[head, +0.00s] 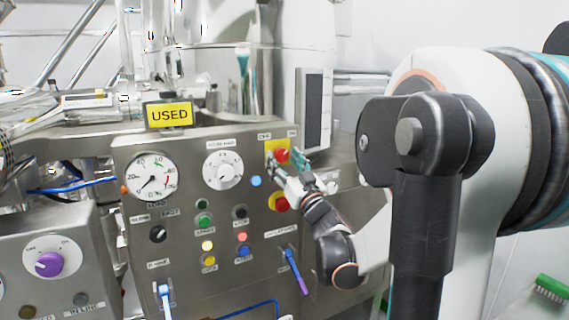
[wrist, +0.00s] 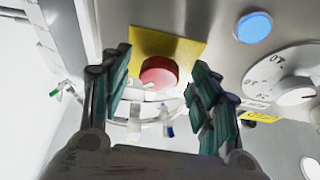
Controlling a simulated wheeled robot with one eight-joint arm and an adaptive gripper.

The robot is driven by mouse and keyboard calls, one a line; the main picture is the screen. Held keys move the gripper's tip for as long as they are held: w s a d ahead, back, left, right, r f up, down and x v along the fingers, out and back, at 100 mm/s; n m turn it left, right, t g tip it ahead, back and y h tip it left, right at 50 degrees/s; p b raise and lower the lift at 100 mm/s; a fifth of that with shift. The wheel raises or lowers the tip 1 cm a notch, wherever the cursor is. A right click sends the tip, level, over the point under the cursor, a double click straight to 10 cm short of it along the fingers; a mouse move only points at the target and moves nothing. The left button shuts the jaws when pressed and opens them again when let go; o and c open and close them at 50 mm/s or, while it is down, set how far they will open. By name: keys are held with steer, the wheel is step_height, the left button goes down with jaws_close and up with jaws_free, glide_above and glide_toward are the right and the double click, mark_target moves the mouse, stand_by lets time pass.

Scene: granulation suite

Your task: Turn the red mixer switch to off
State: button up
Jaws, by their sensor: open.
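The red mixer switch (head: 281,155) is a red knob on a yellow plate, high on the right of the steel control panel. A label above it on the left appears to read OFF, with another label to the right. In the wrist view, the red knob (wrist: 158,73) lies ahead between my two fingers, with the yellow plate behind it. My gripper (head: 286,163) is open right in front of the switch, one finger on each side. The fingers in the wrist view (wrist: 161,62) show gaps to the knob. I cannot tell which position the switch is in.
A second red knob on yellow (head: 280,202) sits just below, close to my gripper. A blue light (head: 256,181), a white dial (head: 223,170) and several buttons are to the left. A blue-handled lever (head: 295,270) is lower down.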

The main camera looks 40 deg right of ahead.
steer(key=c, duration=1.1)
steer(key=shift+o, duration=0.2)
steer(key=shift+n, duration=0.6)
steer(key=n+y, duration=0.1)
steer(key=n, duration=0.1)
steer(key=n+y+p, duration=0.1)
steer(key=n, duration=0.1)
steer(key=shift+s+d+r+y, duration=0.1)
steer(key=shift+d+y, duration=0.15)
steer(key=shift+y, duration=0.05)
steer(key=n+y+p, duration=0.1)
steer(key=n, duration=0.2)
steer(key=n+y+p, duration=0.1)
steer(key=n+y, duration=0.1)
steer(key=n, duration=0.2)
steer(key=shift+d+r+n+g+y, duration=0.2)
steer(key=shift+n+g+y, duration=0.1)
steer(key=shift+g, duration=0.1)
steer(key=n+p, duration=0.1)
steer(key=n, duration=0.1)
steer(key=n+g+y+p, duration=0.1)
steer(key=n, duration=0.1)
steer(key=n+g+p, duration=0.1)
steer(key=n, duration=0.1)
steer(key=shift+d+r, duration=0.1)
steer(key=shift+r, duration=0.15)
steer(key=shift+n+g+y+p, duration=0.3)
steer(key=shift+n+g+p, duration=0.5)
steer(key=shift+n, duration=0.9)
